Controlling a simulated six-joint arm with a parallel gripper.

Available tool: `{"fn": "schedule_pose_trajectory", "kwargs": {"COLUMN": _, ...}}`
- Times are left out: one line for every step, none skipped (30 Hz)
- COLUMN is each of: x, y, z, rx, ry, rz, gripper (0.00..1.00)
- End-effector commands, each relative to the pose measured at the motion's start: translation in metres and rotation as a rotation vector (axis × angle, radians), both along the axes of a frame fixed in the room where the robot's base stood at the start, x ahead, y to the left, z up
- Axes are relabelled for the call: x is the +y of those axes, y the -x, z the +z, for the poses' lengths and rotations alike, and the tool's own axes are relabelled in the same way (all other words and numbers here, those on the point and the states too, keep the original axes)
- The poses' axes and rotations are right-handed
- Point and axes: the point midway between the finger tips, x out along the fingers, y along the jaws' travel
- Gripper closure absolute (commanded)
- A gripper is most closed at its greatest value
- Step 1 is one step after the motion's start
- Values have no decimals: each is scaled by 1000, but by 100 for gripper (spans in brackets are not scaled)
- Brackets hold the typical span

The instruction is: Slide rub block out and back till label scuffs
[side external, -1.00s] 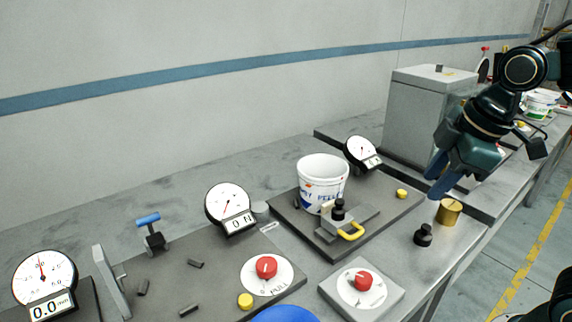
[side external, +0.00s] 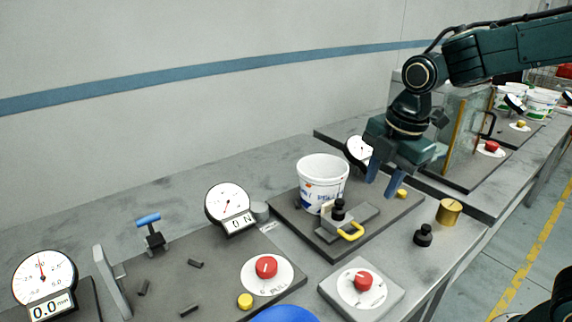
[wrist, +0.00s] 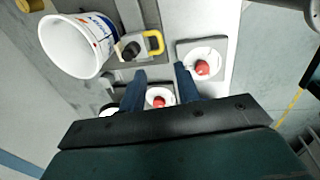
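The rub block (side external: 339,221) is a grey block with a black knob and a yellow handle (side external: 351,232). It sits on a dark plate (side external: 290,222), right in front of a white tub (side external: 321,169) with a blue label (side external: 310,197). My gripper (side external: 382,188) hangs above and to the right of the tub and block, apart from both. Its two blue fingers are spread with nothing between them. In the wrist view the gripper (wrist: 160,80) is open too, with the yellow handle (wrist: 154,43) and the tub (wrist: 77,46) ahead of it. The scuff state of the label is too small to tell.
A red-knob dial (side external: 363,281) stands in front of the plate, and another (side external: 266,267) is to the left. A black weight (side external: 424,235) and a brass weight (side external: 449,212) stand at the right. A gauge (side external: 229,207) stands left of the tub.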

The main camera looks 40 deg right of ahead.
Motion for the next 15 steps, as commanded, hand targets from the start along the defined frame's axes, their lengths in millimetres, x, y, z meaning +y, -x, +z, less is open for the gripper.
{"fn": "schedule_pose_trajectory", "kwargs": {"x": 0, "y": 0, "z": -2, "rx": 1, "ry": 0, "rz": -1, "gripper": 67}}
{"fn": "schedule_pose_trajectory", "kwargs": {"x": 0, "y": -1, "z": -3, "rx": 1, "ry": 0, "rz": -1, "gripper": 67}}
{"fn": "schedule_pose_trajectory", "kwargs": {"x": 0, "y": -1, "z": -5, "rx": 1, "ry": 0, "rz": -1, "gripper": 67}}
{"fn": "schedule_pose_trajectory", "kwargs": {"x": 0, "y": -1, "z": -7, "rx": 2, "ry": 0, "rz": -1, "gripper": 67}}
{"fn": "schedule_pose_trajectory", "kwargs": {"x": 0, "y": -2, "z": -9, "rx": 3, "ry": 0, "rz": -1, "gripper": 67}}
{"fn": "schedule_pose_trajectory", "kwargs": {"x": 0, "y": -2, "z": -13, "rx": 4, "ry": 0, "rz": -2, "gripper": 67}}
{"fn": "schedule_pose_trajectory", "kwargs": {"x": 0, "y": -3, "z": -16, "rx": 3, "ry": 0, "rz": -2, "gripper": 67}}
{"fn": "schedule_pose_trajectory", "kwargs": {"x": 0, "y": -3, "z": -19, "rx": 4, "ry": 0, "rz": -2, "gripper": 67}}
{"fn": "schedule_pose_trajectory", "kwargs": {"x": 0, "y": -4, "z": -23, "rx": 4, "ry": 0, "rz": -2, "gripper": 67}}
{"fn": "schedule_pose_trajectory", "kwargs": {"x": 0, "y": -5, "z": -27, "rx": 4, "ry": 0, "rz": -2, "gripper": 67}}
{"fn": "schedule_pose_trajectory", "kwargs": {"x": 0, "y": -5, "z": -31, "rx": 5, "ry": 0, "rz": -2, "gripper": 67}}
{"fn": "schedule_pose_trajectory", "kwargs": {"x": 0, "y": -6, "z": -36, "rx": 4, "ry": 0, "rz": -2, "gripper": 67}}
{"fn": "schedule_pose_trajectory", "kwargs": {"x": 0, "y": -7, "z": -41, "rx": 6, "ry": 0, "rz": -2, "gripper": 67}}
{"fn": "schedule_pose_trajectory", "kwargs": {"x": 0, "y": -8, "z": -45, "rx": 5, "ry": 0, "rz": -2, "gripper": 67}}
{"fn": "schedule_pose_trajectory", "kwargs": {"x": 0, "y": -9, "z": -51, "rx": 5, "ry": -1, "rz": -3, "gripper": 67}}
